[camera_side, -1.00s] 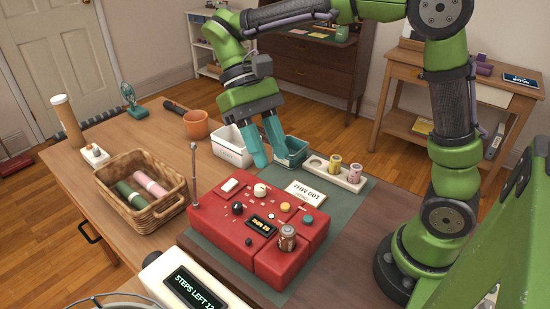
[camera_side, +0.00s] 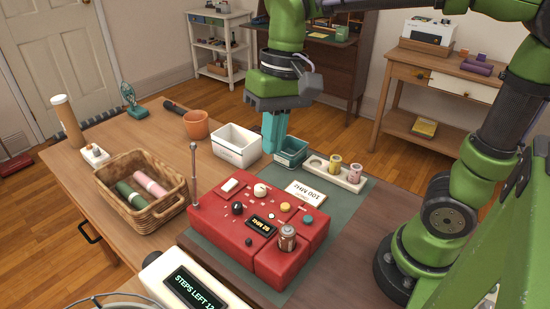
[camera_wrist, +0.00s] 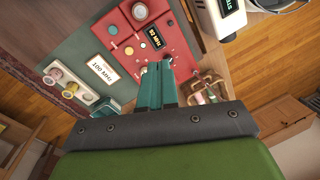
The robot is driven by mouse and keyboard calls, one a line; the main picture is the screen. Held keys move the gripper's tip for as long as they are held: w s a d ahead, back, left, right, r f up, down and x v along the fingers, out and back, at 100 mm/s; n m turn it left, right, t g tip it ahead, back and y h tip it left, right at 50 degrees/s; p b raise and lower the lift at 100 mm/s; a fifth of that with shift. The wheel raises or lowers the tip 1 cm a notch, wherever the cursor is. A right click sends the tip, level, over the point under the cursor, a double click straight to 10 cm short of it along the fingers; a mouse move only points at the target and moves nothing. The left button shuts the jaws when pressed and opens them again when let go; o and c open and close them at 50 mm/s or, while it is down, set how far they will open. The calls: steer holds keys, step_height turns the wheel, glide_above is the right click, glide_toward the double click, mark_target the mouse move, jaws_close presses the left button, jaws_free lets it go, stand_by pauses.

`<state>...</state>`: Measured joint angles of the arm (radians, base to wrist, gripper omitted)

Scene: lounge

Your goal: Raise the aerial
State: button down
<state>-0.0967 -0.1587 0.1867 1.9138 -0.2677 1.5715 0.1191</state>
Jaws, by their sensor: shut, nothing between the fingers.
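The red radio (camera_side: 262,222) lies on a green mat (camera_side: 335,220) on the table. Knobs, buttons and a small lit display are on its top. The aerial (camera_side: 194,175), a thin grey rod, stands upright at its left rear corner. My gripper (camera_side: 275,152) hangs with teal fingers pointing down, behind the radio and well to the right of the aerial, touching neither. The fingers are together and empty.
Behind the radio are a white bin (camera_side: 237,145), a teal bin (camera_side: 290,152) beside my fingers, and a tray of spools (camera_side: 322,170). A "100 MHz" card (camera_side: 306,194) lies near the radio. A wicker basket (camera_side: 145,205) stands left of the aerial; a steps-left display (camera_side: 190,285) is in front.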

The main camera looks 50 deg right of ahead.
steer(key=w+m+t, duration=0.3)
steer(key=w+t, duration=0.1)
glide_toward(194, 175)
steer(key=shift+f, duration=2.5)
steer(key=shift+w+d+y, duration=0.1)
steer(key=shift+w+y, duration=0.2)
steer(key=shift+w, duration=0.15)
steer(key=shift+w+r, duration=0.3)
steer(key=shift+w, duration=0.55)
steer(key=shift+s, duration=0.15)
